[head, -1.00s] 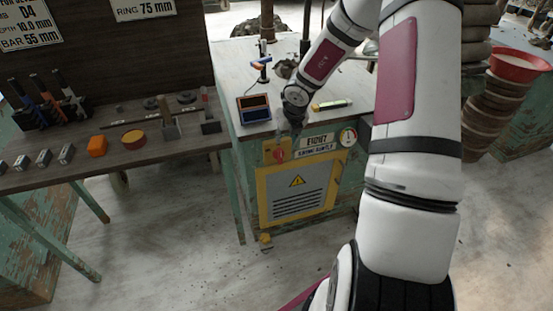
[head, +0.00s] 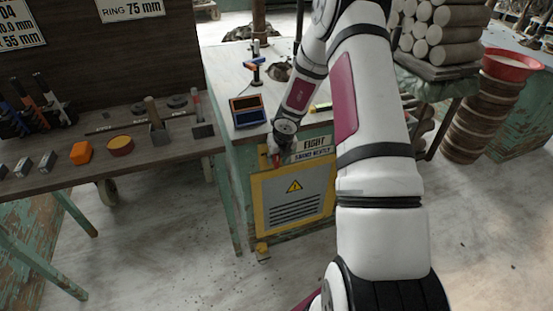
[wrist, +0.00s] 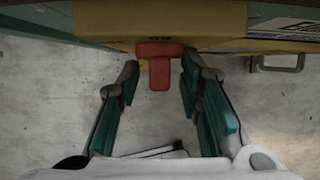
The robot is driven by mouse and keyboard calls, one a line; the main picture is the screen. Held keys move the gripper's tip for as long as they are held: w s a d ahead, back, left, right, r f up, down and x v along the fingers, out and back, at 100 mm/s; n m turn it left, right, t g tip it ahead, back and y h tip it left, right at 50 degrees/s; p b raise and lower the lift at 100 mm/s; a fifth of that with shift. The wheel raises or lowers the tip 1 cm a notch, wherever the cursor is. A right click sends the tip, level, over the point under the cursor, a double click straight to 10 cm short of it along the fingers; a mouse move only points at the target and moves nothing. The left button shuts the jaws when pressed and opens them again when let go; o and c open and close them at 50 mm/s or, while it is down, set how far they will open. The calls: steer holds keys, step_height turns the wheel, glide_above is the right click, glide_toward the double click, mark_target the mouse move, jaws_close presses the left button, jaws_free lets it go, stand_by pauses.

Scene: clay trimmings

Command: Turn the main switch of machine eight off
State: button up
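Machine eight is the green bench with a yellow-framed grey panel (head: 293,196) and a plate reading "EIGHT" (head: 314,143). Its red switch handle (wrist: 159,68) sticks out from the yellow box (wrist: 160,20) at the top of the wrist view. In the head view the switch is mostly hidden behind my gripper (head: 276,160), which is at the panel's upper left corner. In the wrist view my gripper (wrist: 160,88) is open, with its teal fingers on both sides of the red handle and gaps between. I cannot see any finger touching it.
An orange-blue device (head: 248,110) sits on the bench top. A wooden table (head: 150,155) with tools and blocks stands to the left. A red bowl (head: 510,65) tops a stack at the right. The floor in front is clear.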

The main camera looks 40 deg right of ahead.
jaws_close()
